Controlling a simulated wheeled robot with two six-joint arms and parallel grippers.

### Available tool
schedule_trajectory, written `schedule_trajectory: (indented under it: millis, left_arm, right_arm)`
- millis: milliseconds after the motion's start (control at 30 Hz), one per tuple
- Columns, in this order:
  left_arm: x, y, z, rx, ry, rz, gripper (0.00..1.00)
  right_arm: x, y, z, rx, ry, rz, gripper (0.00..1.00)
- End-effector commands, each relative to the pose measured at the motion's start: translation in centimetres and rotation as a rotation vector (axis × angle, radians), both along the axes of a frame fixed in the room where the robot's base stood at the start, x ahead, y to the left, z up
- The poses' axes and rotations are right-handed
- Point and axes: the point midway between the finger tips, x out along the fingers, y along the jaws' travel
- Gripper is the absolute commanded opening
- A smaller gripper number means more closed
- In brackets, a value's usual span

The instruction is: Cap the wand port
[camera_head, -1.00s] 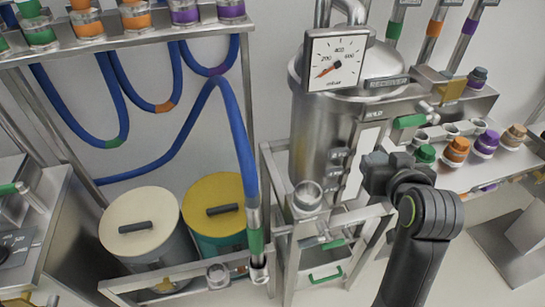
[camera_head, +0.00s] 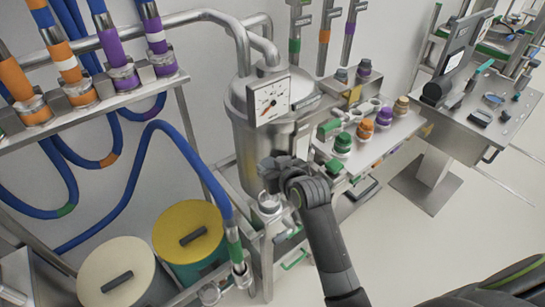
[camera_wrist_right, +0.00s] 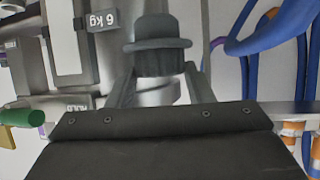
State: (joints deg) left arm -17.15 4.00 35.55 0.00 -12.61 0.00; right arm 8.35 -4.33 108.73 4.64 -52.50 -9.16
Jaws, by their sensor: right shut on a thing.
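My right gripper (camera_head: 280,176) is shut on a dark grey cap (camera_wrist_right: 156,48). In the wrist view the cap sits between the two fingertips, with a wide brim and a narrower top. In the head view the gripper is close above and slightly right of an open steel port (camera_head: 268,204), which I take for the wand port. The cap is apart from the port's rim as far as I can see; the exact gap is unclear. A blue hose wand with a green band (camera_head: 235,247) stands left of the port. My left gripper is not in view.
The steel vessel (camera_head: 250,150) with a pressure gauge (camera_head: 268,101) stands just behind the gripper. Green, orange, purple and tan caps (camera_head: 365,129) sit on a shelf to the right. Two lidded bins (camera_head: 192,225) stand at lower left. The floor at right is clear.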

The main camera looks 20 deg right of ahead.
Motion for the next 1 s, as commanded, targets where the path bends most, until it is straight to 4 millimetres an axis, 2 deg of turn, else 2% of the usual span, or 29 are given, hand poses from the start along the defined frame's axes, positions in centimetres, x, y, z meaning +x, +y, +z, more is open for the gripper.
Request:
schedule_trajectory:
  millis: [333, 567, 633, 700, 1000]
  left_arm:
    - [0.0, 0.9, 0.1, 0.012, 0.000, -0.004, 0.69]
    - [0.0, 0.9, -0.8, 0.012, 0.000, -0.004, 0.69]
    - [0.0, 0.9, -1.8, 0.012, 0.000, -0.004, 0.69]
    - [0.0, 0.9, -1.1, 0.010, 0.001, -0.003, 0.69]
    - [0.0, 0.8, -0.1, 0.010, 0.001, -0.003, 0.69]
  right_arm:
    - [0.0, 0.0, -2.7, 0.001, 0.002, 0.000, 0.16]
    - [0.0, 0.0, -5.1, 0.001, 0.001, 0.000, 0.16]
    - [0.0, 0.0, -6.1, 0.000, -0.002, 0.000, 0.16]
    - [0.0, 0.0, -5.3, 0.000, -0.002, 0.000, 0.16]
    - [0.0, 0.0, -4.8, 0.000, 0.000, 0.000, 0.16]
